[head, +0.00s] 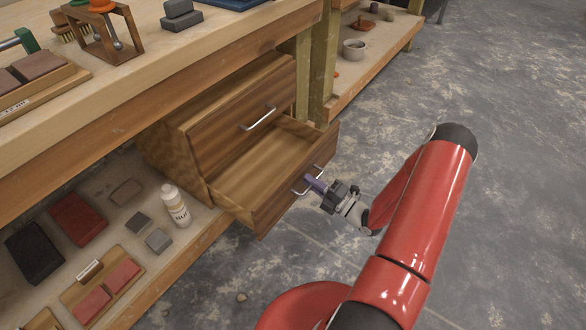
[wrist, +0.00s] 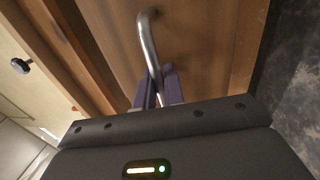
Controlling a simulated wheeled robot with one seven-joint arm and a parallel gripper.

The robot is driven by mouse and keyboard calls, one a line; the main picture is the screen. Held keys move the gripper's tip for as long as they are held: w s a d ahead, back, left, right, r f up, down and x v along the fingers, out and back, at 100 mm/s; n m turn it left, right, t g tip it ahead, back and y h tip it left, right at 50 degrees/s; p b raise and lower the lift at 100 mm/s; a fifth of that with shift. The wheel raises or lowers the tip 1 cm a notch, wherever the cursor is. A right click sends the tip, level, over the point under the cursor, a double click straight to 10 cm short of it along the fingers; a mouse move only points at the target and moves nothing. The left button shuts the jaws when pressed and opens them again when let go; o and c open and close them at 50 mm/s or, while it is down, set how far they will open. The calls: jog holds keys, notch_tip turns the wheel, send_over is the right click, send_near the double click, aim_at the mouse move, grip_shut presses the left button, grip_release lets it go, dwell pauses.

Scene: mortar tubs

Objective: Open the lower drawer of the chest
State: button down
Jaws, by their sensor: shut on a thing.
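The wooden chest (head: 170,140) stands on the lower shelf under the workbench. Its upper drawer is closed and has a metal handle (head: 258,118). Its lower drawer (head: 268,200) is pulled well out, and its inside looks empty where I can see it. My gripper (head: 312,186) is at the front of the lower drawer, with its fingers shut on that drawer's metal bar handle (head: 322,178). In the wrist view the purple fingers (wrist: 158,88) sit on both sides of the curved handle (wrist: 150,45), close to the wooden drawer front (wrist: 205,50).
A white bottle (head: 175,206) stands on the lower shelf left of the drawer, near several bricks and blocks. The bench top (head: 180,75) overhangs the chest. Another shelf with a small bowl (head: 354,48) is at the back. The concrete floor (head: 500,120) at the right is mostly clear.

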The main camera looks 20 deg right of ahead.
jog(key=shift+r+v, duration=0.2)
jog(key=shift+v, duration=0.7)
jog(key=shift+r+v, duration=0.15)
jog(key=shift+v, duration=0.8)
jog(key=shift+s, duration=0.1)
jog(key=c, duration=1.9)
grip_release()
jog(key=v, duration=0.7)
jog(key=shift+s+d+f, duration=0.1)
jog(key=shift+s+d, duration=0.2)
